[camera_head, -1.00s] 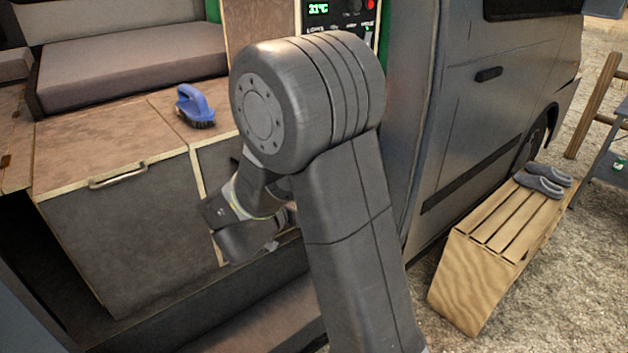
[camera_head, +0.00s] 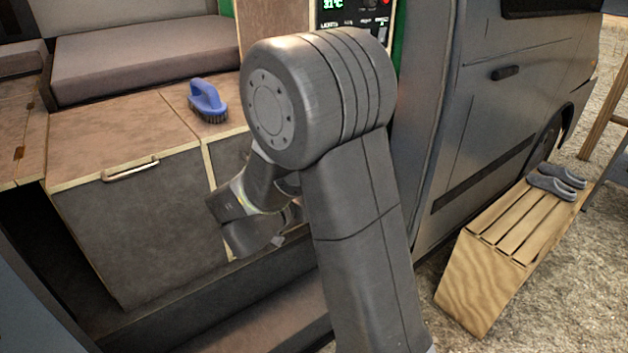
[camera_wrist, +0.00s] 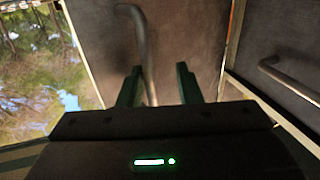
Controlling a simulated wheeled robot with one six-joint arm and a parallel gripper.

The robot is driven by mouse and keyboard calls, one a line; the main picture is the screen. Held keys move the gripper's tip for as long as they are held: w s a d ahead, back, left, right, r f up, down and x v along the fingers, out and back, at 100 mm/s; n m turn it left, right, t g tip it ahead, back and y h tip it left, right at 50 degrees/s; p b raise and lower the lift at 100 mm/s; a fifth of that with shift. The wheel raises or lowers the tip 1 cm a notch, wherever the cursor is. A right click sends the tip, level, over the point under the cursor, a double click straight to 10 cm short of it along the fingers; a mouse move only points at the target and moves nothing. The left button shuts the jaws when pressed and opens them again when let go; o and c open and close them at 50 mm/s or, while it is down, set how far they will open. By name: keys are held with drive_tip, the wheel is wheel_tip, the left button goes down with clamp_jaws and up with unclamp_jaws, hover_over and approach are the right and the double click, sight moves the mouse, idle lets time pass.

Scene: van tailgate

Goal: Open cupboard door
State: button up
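Two dark grey cupboard doors face me under a brown worktop (camera_head: 120,140). The left door (camera_head: 140,230) has a metal bar handle (camera_head: 130,168) near its top edge and looks shut. The right door (camera_head: 232,157) is mostly hidden behind my arm in the head view. In the wrist view, my gripper (camera_wrist: 158,75) is open over a grey door panel (camera_wrist: 190,35). That panel's bar handle (camera_wrist: 142,45) reaches between the two fingers, closer to the left finger. I cannot tell whether it touches a finger. A second handle (camera_wrist: 285,80) shows at the right edge.
A blue brush (camera_head: 207,100) lies on the worktop, with a cushioned seat (camera_head: 150,65) behind. A control panel (camera_head: 350,12) is at the top. A slatted wooden bench (camera_head: 500,240) with grey slippers (camera_head: 556,180) stands on gravel beside the van. A ledge (camera_head: 270,320) runs below the doors.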

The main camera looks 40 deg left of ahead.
drive_tip(key=shift+s, duration=0.1)
drive_tip(key=s, duration=1.3)
drive_tip(key=shift+s+a+p, duration=0.3)
drive_tip(key=shift+s+a, duration=0.05)
drive_tip(key=w+d, duration=0.1)
drive_tip(key=w, duration=1.3)
drive_tip(key=shift+b, duration=0.3)
drive_tip(key=shift+s+f, duration=0.1)
